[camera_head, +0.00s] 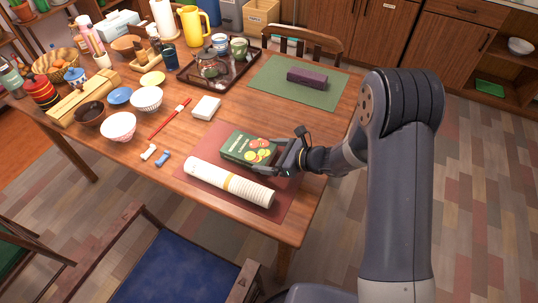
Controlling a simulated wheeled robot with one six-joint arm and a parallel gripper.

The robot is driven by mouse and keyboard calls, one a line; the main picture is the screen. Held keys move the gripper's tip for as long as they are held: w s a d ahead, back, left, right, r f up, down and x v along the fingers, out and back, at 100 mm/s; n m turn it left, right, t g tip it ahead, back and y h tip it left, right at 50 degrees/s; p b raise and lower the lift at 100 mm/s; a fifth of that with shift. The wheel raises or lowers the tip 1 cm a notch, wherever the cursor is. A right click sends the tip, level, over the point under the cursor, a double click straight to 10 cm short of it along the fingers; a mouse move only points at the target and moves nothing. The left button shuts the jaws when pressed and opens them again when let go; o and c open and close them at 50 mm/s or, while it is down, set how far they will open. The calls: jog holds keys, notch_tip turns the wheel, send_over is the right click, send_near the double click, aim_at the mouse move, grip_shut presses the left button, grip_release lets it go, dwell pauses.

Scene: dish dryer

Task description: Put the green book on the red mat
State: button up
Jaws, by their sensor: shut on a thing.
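The green book (242,147), with red and yellow round pictures on its cover, is over the upper part of the red mat (213,140). My gripper (274,155) is shut on its right end, reaching in from the right. I cannot tell whether the book touches the mat or is held slightly above it. A white roll with a tan band (228,182) lies across the lower part of the mat, just below the book. The mat lies at the table's front right, and the book, roll and gripper hide parts of it.
A green mat (290,82) with a purple block (307,77) lies behind. A dark tray (216,70) holds a teapot and cups. A blue-seated chair (180,265) stands in front.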

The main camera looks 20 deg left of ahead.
jog(key=o, duration=0.8)
jog(key=shift+r, duration=0.1)
jog(key=v, duration=1.2)
